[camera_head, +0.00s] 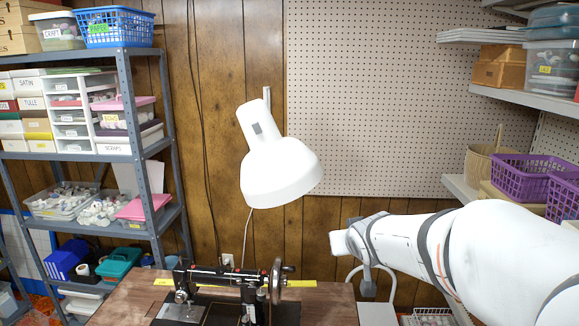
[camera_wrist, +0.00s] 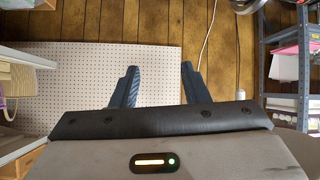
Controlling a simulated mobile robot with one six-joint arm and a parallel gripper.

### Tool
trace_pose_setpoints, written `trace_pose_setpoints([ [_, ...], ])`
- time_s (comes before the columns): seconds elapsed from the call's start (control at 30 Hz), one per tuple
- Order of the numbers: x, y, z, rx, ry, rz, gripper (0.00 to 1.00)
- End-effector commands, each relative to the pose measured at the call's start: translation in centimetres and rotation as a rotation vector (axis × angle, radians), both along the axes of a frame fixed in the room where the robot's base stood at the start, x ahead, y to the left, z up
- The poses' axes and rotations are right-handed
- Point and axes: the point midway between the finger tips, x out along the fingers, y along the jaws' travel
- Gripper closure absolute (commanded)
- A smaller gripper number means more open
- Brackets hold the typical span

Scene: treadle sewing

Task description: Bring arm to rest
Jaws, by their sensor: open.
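My white arm enters from the right in the head view, raised over the right side of the wooden table. My gripper is hidden or barely visible at the arm's left end there. In the wrist view my gripper (camera_wrist: 160,82) shows two dark fingers spread apart with nothing between them. The wrist view appears upside down, with the pegboard and wood wall behind the fingers. The black sewing machine (camera_head: 235,278) stands on the wooden table (camera_head: 130,300), left of my arm and apart from it.
A white lamp (camera_head: 280,170) hangs over the sewing machine, left of my arm. Grey shelves (camera_head: 128,110) with boxes stand at left. White shelves (camera_head: 525,98) with purple baskets (camera_head: 525,175) stand at right, behind my arm. A white chair (camera_head: 375,312) is below my arm.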

Motion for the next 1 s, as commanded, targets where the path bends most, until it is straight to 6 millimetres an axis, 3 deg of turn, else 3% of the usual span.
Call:
trace_pose_setpoints([
  [0.03, -3.0, -1.0, -0.6, -0.007, 0.074, -0.039, 0.59],
  [0.2, -13.5, -2.5, -4.0, 0.003, 0.375, -0.116, 0.59],
  [0.3, -18.7, -2.3, -5.4, 0.026, 0.52, -0.123, 0.59],
  [0.4, -22.4, -1.9, -6.4, 0.048, 0.624, -0.117, 0.59],
  [0.57, -24.9, -1.5, -7.0, 0.065, 0.698, -0.107, 0.59],
  [1.0, -25.0, -1.5, -7.0, 0.065, 0.702, -0.107, 0.59],
])
